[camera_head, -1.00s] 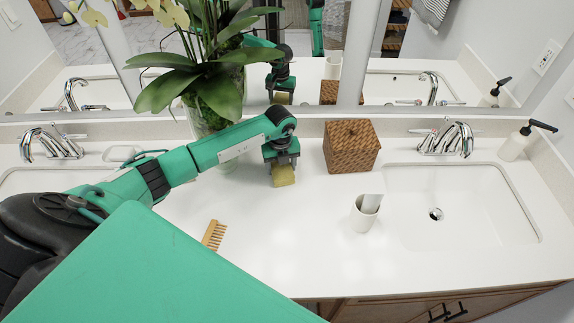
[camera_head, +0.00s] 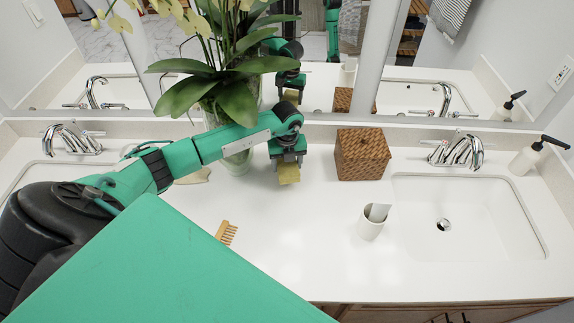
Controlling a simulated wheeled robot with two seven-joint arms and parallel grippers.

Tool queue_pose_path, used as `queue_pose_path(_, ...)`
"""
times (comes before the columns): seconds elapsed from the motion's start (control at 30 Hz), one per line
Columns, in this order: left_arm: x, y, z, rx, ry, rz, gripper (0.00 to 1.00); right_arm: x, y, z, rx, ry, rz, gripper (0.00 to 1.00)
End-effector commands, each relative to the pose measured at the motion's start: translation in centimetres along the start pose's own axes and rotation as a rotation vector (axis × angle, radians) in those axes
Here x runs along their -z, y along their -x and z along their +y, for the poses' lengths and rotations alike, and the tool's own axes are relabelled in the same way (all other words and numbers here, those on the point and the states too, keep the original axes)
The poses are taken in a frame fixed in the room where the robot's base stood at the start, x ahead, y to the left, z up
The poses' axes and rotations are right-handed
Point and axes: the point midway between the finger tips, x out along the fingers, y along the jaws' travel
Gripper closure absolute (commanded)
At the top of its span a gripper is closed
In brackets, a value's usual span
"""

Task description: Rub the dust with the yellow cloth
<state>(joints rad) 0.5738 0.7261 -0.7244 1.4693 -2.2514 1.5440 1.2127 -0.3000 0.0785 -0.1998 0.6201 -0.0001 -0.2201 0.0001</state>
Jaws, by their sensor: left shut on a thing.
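My left gripper (camera_head: 288,160) points down over the white counter, between the plant's vase and a woven box. It is shut on the yellow cloth (camera_head: 289,175), a small folded block of dull yellow below the fingers. I cannot tell whether the cloth touches the counter. No dust is clear on the open counter. A beige flat patch (camera_head: 197,176) shows beside the vase, partly behind my arm; I cannot tell what it is. My right gripper is not in view.
The glass vase (camera_head: 238,162) with an orchid stands left of the gripper. The woven box (camera_head: 362,155) is close on the right. A white cup (camera_head: 371,223), a wooden comb (camera_head: 226,232) and a sink (camera_head: 465,215) lie nearer or right. The mirror (camera_head: 330,90) stands behind. The middle front counter is clear.

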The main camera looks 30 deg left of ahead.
Motion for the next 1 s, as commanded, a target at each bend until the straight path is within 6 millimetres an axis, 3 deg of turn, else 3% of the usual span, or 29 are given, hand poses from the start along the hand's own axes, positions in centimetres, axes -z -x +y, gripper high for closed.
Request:
queue_pose_path(0.17, 0.0, 2.0, 0.0, 0.000, 0.000, 0.001, 0.57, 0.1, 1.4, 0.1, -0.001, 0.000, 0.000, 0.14)
queue_pose_path(0.57, 0.0, 2.3, 0.0, 0.000, 0.000, 0.000, 0.57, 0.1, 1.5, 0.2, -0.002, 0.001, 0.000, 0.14)
queue_pose_path(1.0, 0.0, 5.2, 0.0, 0.000, 0.000, 0.000, 0.57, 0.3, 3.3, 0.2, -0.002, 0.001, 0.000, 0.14)
